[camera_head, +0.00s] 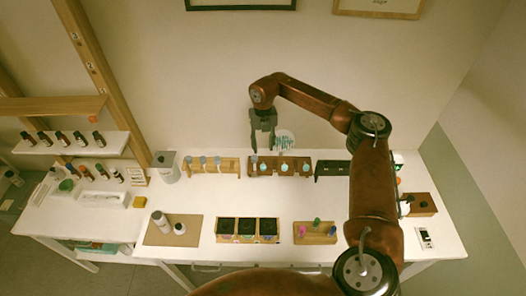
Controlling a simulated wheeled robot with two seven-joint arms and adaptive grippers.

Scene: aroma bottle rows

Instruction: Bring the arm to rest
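My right arm comes in from the lower right and arches over the table. Its gripper (263,146) points down above the dark brown bottle rack (281,174) at the back. Its two fingers look spread, with nothing seen between them. The rack holds several small bottles with pale blue parts, and one at its left end stands below the fingers. My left gripper is not in view.
The white table (205,262) also holds a light wooden rack (229,168), a black rack (331,169), a three-part box (247,241), a small peg rack (331,234) and a brown mat (157,233) with two bottles.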

